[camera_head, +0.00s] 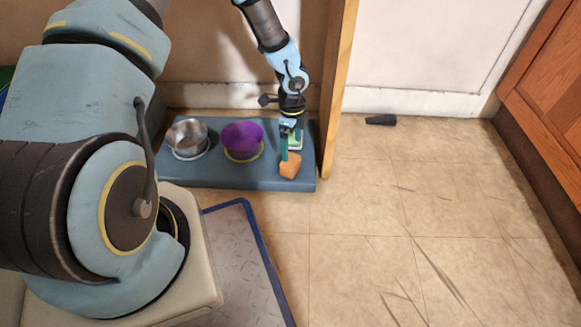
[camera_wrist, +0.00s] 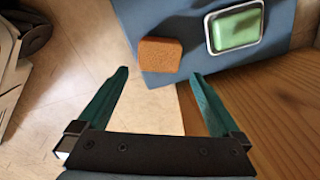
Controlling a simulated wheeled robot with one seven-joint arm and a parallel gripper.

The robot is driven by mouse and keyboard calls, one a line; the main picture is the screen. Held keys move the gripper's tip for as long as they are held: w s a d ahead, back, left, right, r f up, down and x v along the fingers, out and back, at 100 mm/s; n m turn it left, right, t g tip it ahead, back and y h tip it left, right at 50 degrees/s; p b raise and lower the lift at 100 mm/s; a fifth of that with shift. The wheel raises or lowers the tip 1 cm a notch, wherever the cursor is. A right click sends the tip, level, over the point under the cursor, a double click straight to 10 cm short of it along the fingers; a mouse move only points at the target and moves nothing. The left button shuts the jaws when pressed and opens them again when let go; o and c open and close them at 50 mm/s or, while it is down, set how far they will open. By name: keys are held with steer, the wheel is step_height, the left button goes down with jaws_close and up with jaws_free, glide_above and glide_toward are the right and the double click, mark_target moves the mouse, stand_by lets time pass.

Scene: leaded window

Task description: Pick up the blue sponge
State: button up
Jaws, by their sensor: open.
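I cannot make out a blue sponge in either view. An orange-brown, sponge-like block (camera_head: 290,167) lies at the front right of a low blue platform; it also shows in the wrist view (camera_wrist: 159,61). A green block (camera_wrist: 236,28) sits in a small metal-rimmed dish on the same platform, to the right of the orange block in the wrist view. My gripper (camera_wrist: 160,74) is open and empty, with teal fingers spread. In the wrist view the orange block shows just beyond the gap between the fingertips. In the head view my gripper partly hides the green block.
On the blue platform (camera_head: 225,177) stand a metal bowl (camera_head: 187,135) and a purple bowl (camera_head: 241,139). A wooden panel edge (camera_head: 337,90) rises close to the platform's right end. A dark object (camera_head: 381,120) lies by the wall. The tiled floor at right is mostly clear.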

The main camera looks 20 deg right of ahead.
mark_target(292, 161)
step_height(292, 161, down, 4)
steer(key=shift+r+b, duration=0.15)
steer(key=shift+b, duration=0.55)
step_height(292, 161, down, 5)
steer(key=b, duration=0.4)
steer(key=c, duration=1.2)
steer(key=shift+o, duration=0.2)
step_height(292, 161, up, 10)
steer(key=p, duration=0.6)
